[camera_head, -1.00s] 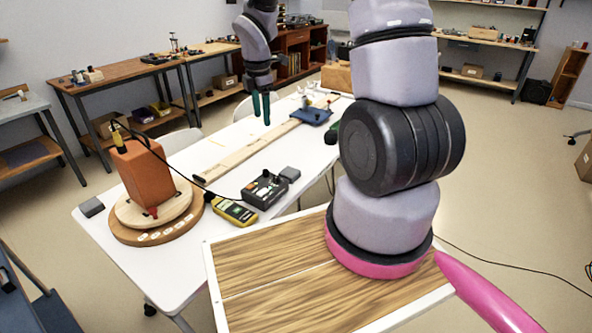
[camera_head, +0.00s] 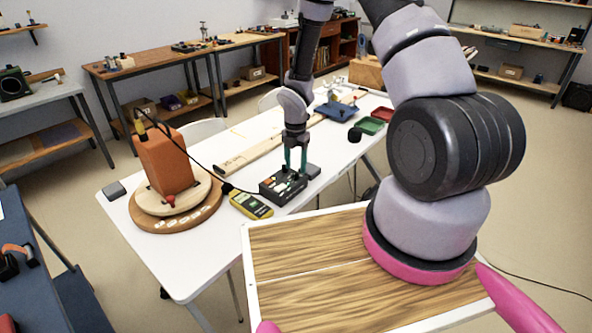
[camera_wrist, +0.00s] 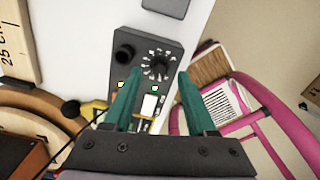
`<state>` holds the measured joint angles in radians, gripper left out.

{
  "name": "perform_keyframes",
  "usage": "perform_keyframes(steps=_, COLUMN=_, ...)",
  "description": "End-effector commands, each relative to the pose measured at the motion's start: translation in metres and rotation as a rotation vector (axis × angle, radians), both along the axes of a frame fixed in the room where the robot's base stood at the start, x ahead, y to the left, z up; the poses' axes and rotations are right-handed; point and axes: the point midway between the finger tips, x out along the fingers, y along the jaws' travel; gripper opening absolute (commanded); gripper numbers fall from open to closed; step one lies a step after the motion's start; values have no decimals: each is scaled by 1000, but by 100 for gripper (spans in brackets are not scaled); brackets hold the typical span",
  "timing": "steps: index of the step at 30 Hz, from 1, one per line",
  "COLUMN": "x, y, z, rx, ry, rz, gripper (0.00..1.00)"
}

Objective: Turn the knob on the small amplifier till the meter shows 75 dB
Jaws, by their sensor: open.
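The small amplifier (camera_head: 270,190) is a dark box on the white table, with its top panel facing up. In the wrist view its panel (camera_wrist: 138,84) carries a dial knob (camera_wrist: 157,66) ringed by white marks and a plain black knob (camera_wrist: 124,52). My gripper (camera_head: 295,170) has two green fingers, open and pointing down over the amplifier. In the wrist view the gripper (camera_wrist: 160,74) has its fingertips on either side of the dial knob; I cannot tell whether they touch it. The yellow meter (camera_head: 251,205) lies left of the amplifier; its reading is too small to read.
An orange speaker (camera_head: 166,160) stands on a round wooden turntable (camera_head: 207,212) at the left, with a black cable running right. A small grey block (camera_head: 313,171) sits beside the amplifier. A long wooden board (camera_head: 250,155) lies behind.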

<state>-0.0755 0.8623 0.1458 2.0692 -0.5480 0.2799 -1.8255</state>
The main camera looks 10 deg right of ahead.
Motion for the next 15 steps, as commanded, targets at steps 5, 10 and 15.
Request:
perform_keyframes(steps=5, x=0, y=0, z=-20, rx=0, ry=0, rz=0, gripper=57)
perform_keyframes(steps=10, x=0, y=0, z=-25, rx=-1, ry=-1, rz=-2, gripper=57)
perform_keyframes(steps=15, x=0, y=0, z=-25, rx=0, ry=-1, rz=-2, gripper=57)
